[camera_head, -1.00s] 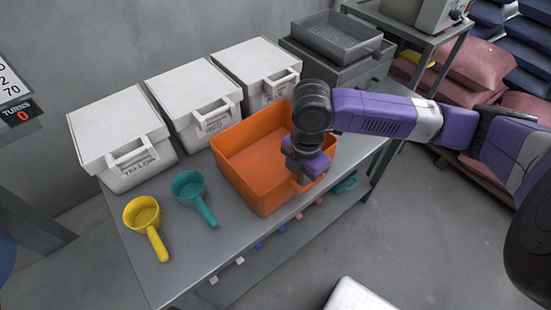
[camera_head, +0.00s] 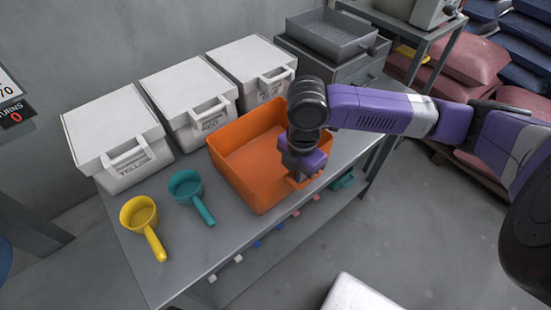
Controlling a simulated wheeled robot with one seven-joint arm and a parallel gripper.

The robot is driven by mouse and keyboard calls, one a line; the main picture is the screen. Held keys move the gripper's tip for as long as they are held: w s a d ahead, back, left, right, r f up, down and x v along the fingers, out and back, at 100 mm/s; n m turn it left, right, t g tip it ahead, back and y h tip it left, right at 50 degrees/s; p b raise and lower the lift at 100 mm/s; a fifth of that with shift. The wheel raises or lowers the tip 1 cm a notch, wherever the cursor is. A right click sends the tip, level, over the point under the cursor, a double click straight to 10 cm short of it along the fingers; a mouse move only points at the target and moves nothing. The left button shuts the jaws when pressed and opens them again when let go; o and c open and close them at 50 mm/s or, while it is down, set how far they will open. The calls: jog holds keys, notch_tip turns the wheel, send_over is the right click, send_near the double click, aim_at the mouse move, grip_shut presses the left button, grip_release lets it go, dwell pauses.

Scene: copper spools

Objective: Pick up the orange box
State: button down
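The orange box (camera_head: 233,174) is an open, empty-looking bin sitting on the grey metal table (camera_head: 184,246). My gripper (camera_head: 301,180) points down at the box's right front corner, by the rim and what looks like a handle tab there. My wrist covers part of that corner and the right wall. The fingertips are too small and hidden to tell whether they are open or shut on the rim.
Three white lidded bins (camera_head: 113,138) stand along the back of the table. A yellow scoop (camera_head: 140,216) and a teal scoop (camera_head: 187,187) lie left of the box. A grey tray unit (camera_head: 330,40) stands behind right.

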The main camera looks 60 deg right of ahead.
notch_tip(320, 180, up, 20)
jog(key=p, duration=0.1)
dwell(0.5)
